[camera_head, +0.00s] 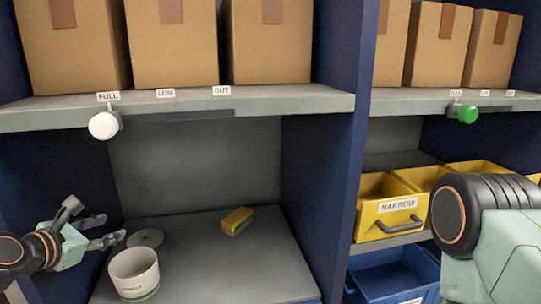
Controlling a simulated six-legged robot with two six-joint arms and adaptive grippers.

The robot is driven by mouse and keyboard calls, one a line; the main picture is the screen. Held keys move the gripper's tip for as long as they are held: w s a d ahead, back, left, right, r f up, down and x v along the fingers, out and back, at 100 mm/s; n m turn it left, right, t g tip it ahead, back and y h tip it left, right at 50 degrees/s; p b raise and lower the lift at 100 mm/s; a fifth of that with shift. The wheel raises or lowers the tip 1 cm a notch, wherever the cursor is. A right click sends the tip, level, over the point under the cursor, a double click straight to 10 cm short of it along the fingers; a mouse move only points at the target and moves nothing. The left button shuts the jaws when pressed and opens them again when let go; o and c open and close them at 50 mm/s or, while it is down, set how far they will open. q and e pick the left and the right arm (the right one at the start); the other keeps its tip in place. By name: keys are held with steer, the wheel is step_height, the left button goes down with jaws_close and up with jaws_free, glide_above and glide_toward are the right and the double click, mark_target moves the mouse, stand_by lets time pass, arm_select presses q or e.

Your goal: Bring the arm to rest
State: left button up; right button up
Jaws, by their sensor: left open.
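My left gripper (104,230) comes in from the left, at the front left of the lower shelf bay. Its fingers are apart with nothing between them. It is close to a pale round pot (134,276) with a green band and lettering too small to read. The pot is upright and open at the top. On the right, a large pale-green and black part of my right arm (500,245) shows, but its gripper is out of frame.
A grey disc (146,238) and a yellow sponge-like block (237,221) lie on the grey shelf (225,270). Cardboard boxes (170,45) stand above. White (103,126) and green (468,114) knobs sit on the rails. A yellow NARROW bin (375,222) and blue bin (385,280) are right.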

arm_select(q)
steer(key=s+d+f+m+g+b, duration=0.1)
steer(key=s+d+f+m+g, duration=0.15)
steer(key=s+f+m, duration=0.35)
steer(key=s+d+f+m+g, duration=0.2)
steer(key=s+d+f+m, duration=0.2)
steer(key=f+m, duration=0.35)
steer(key=s+d+f+m+g+b, duration=0.1)
steer(key=s+d+f+m+g, duration=0.1)
steer(key=s+d+f+m, duration=0.35)
steer(key=s+d+f+m+g+y, duration=0.1)
steer(key=s+f+m+g, duration=0.2)
steer(key=s+f, duration=0.4)
steer(key=s+d+f+m+g+y+b, duration=0.1)
steer(key=s+f+m+g, duration=0.3)
steer(key=s, duration=1.1)
step_height(320, 180, down, 3)
steer(key=m, duration=0.2)
steer(key=shift+s+r+m, duration=0.15)
steer(key=shift+m, duration=0.15)
